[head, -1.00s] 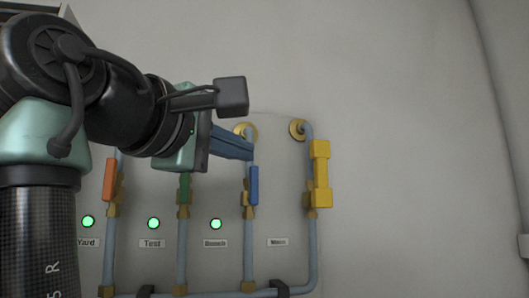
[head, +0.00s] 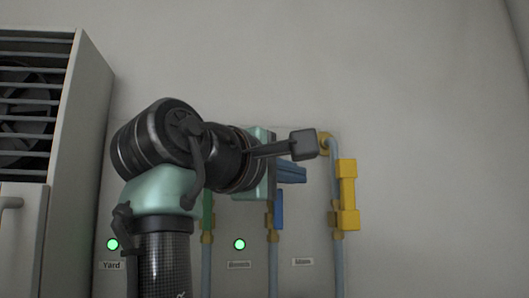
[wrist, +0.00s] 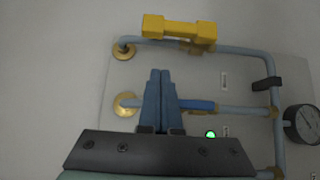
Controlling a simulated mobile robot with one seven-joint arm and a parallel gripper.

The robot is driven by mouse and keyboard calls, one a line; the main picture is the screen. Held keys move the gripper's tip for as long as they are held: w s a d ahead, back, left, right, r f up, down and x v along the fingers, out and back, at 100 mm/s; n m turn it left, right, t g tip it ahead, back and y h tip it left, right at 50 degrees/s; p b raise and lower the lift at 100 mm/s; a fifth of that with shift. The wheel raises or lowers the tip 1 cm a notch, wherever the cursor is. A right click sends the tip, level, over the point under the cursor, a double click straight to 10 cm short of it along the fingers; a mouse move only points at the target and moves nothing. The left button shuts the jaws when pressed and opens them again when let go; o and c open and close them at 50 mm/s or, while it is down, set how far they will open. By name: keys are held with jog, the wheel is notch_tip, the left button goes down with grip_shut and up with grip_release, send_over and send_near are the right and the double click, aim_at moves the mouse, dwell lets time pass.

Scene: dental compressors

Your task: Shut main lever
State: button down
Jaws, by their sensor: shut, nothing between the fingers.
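The main lever is a large yellow handle (head: 348,195) on the rightmost pipe, above the small "Main" label (head: 303,262). It stands upright, in line with its pipe. In the wrist view the yellow handle (wrist: 178,28) lies across the top, beyond the fingertips. My gripper (head: 304,174) has blue fingers that are together and empty. It is to the left of the yellow handle, near its upper end, with a gap between them. In the wrist view my gripper (wrist: 160,72) points toward the handle and does not touch it.
A smaller blue lever (head: 279,210) and a green lever (head: 208,211) are on neighbouring pipes. Green lights (head: 239,244) glow on the panel. A pressure gauge (wrist: 302,124) shows in the wrist view. A vented cabinet (head: 75,130) stands at the left. The wall right of the yellow handle is clear.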

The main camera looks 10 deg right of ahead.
aim_at(347, 194)
jog(key=w+d+p, duration=0.2)
jog(key=d+p, duration=0.1)
jog(key=d, duration=0.2)
jog(key=shift+d, duration=0.4)
